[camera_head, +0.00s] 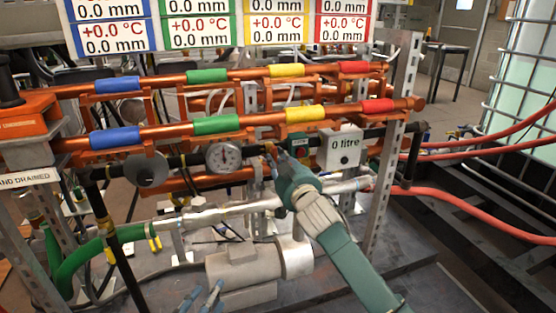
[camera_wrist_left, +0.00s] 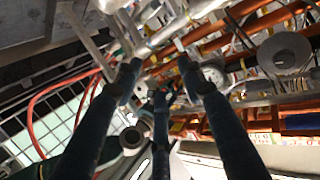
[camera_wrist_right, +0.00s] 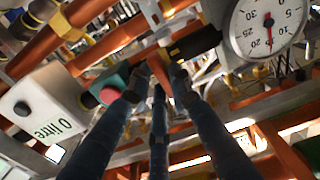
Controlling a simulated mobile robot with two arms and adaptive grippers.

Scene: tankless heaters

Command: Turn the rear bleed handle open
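A small orange handle (camera_wrist_right: 158,68) sits on the black pipe (camera_wrist_right: 195,43) in the right wrist view. It also shows in the head view (camera_head: 270,149), between the dial gauge and the white "0 litre" box. I cannot tell from any label whether it is the rear bleed handle. My right gripper (camera_wrist_right: 157,80) has its fingertips on either side of this handle; in the head view the gripper (camera_head: 280,160) reaches the black pipe. Whether the fingers press on it is unclear. My left gripper (camera_head: 205,297) is low at the front; its fingers (camera_wrist_left: 158,68) are spread and empty.
A dial gauge (camera_head: 223,156) is left of the handle, and the "0 litre" box (camera_head: 341,149) is right. A red-and-green button box (camera_wrist_right: 113,87) is close to my right fingers. Copper pipes (camera_head: 180,130) run above. A grey motor (camera_head: 245,264) stands below, near my left gripper.

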